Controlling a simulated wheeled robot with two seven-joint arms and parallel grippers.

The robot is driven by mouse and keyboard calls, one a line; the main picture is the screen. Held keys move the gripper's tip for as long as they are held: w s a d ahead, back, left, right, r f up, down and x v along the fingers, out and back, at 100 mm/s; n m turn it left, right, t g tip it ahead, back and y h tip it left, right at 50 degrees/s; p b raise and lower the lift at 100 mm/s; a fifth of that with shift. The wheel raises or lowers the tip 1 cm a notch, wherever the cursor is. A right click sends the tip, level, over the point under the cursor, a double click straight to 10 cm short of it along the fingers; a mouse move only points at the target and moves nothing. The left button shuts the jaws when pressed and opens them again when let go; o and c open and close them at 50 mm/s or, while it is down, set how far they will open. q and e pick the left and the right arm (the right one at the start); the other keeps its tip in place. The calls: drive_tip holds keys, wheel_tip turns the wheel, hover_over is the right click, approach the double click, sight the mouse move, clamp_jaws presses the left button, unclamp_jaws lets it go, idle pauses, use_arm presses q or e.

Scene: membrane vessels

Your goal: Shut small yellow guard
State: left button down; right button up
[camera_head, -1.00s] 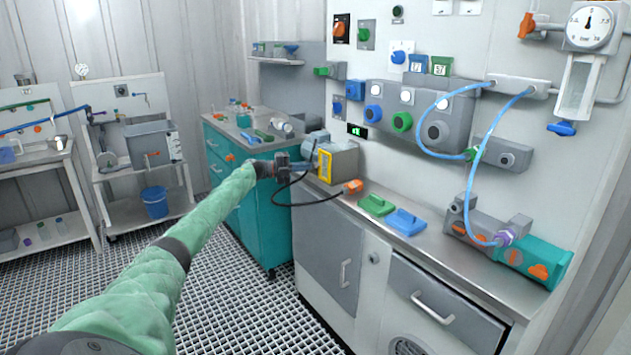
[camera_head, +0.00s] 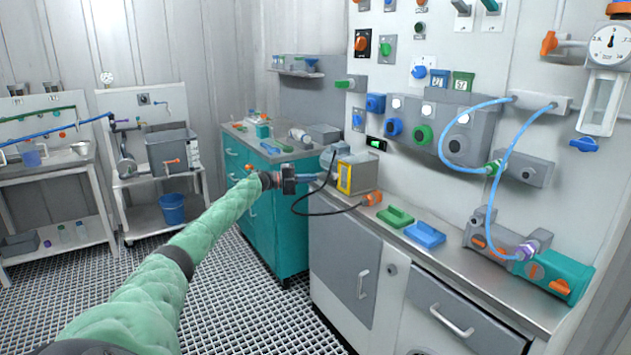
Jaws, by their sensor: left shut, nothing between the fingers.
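The small yellow guard (camera_head: 344,178) is a yellow-framed plate at the left end of a grey box (camera_head: 364,174) on the steel worktop. It looks upright and close against the box face; I cannot tell whether it is fully shut. My left gripper (camera_head: 324,176) comes in from the left, its fingers small and pointing at the guard from just beside it. They look shut with nothing held, and I cannot tell whether they touch the guard. My right gripper is not in view.
A black cable (camera_head: 302,208) loops below my left gripper to an orange plug (camera_head: 371,199). A green tray (camera_head: 395,217) and a blue tray (camera_head: 425,235) lie to the right on the worktop. A teal cabinet (camera_head: 263,215) stands behind my arm.

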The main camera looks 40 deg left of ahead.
use_arm(q)
drive_tip(key=s+a, duration=0.4)
drive_tip(key=a, duration=0.3)
drive_tip(key=shift+a+f+b, duration=0.2)
drive_tip(key=shift+a+b, duration=0.05)
drive_tip(key=shift+b, duration=0.2)
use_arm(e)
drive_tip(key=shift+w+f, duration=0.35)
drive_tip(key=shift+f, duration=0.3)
